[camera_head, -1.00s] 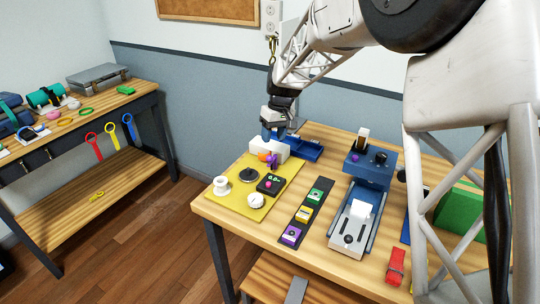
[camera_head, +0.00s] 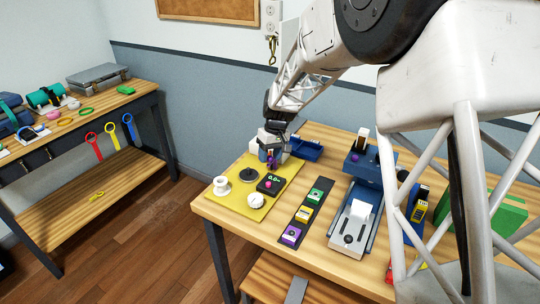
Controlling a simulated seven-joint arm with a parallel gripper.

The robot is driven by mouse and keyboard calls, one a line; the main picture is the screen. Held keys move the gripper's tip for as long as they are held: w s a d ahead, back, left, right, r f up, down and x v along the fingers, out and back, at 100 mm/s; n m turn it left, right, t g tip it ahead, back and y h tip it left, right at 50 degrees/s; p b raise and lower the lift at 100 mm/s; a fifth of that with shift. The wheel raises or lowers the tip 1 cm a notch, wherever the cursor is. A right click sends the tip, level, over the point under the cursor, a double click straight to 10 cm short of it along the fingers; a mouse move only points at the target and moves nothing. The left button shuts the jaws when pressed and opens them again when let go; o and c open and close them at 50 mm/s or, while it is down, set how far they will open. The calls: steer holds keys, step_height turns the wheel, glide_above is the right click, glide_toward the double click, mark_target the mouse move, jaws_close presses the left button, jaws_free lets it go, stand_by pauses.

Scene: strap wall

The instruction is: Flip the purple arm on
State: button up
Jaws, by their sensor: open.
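A small purple piece (camera_head: 272,163), which looks like the purple arm, shows at the back of the yellow mat (camera_head: 232,203). It sits by a pale block that my gripper now mostly hides. My gripper (camera_head: 270,153) is open and points down right at the purple piece, overlapping it in the picture. I cannot tell whether they touch. The purple piece's exact tilt is too small to read.
On the mat are a white spool (camera_head: 221,186), a dark disc (camera_head: 249,175), a black display box (camera_head: 271,184) and a white dial (camera_head: 255,201). A dark strip with coloured blocks (camera_head: 303,214) and a blue-grey machine (camera_head: 354,222) stand to the right. A blue tray (camera_head: 306,148) lies behind.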

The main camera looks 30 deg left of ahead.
steer(key=shift+c, duration=0.5)
steer(key=c, duration=0.8)
steer(key=shift+a+m+y, duration=0.15)
steer(key=shift+a+m, duration=0.2)
steer(key=shift+m, duration=0.45)
steer(key=shift+a+m+y, duration=0.15)
steer(key=shift+a+m, duration=0.15)
steer(key=shift+m, duration=0.5)
steer(key=o, duration=0.9)
steer(key=shift+r, duration=0.1)
steer(key=v, duration=0.7)
steer(key=shift+r, duration=0.3)
